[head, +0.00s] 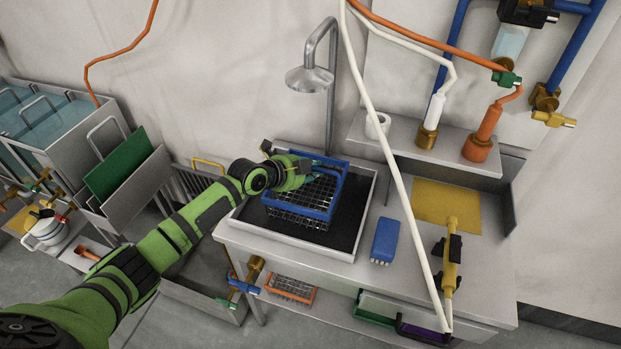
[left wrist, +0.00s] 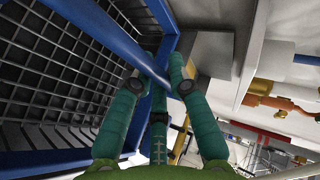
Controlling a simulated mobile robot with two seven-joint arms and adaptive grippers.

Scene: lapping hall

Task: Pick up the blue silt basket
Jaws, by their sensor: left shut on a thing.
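The blue silt basket (head: 297,211) has a blue frame and dark mesh sides. It is over the dark-bottomed sink basin (head: 352,233) on the bench; I cannot tell whether its underside touches the basin. My left gripper (head: 316,172) reaches in from the left and is shut on the basket's upper blue bar. In the left wrist view the green fingers (left wrist: 160,65) close around the blue bar of the basket (left wrist: 108,35), with the mesh to the left. My right gripper is not in view.
A shower head (head: 309,78) on a bent pipe stands behind the basin. A blue brush (head: 385,241) and a yellow mat (head: 447,203) lie to the right. A pale hose (head: 392,152) hangs across the bench. Panels and tanks (head: 75,118) stand at left.

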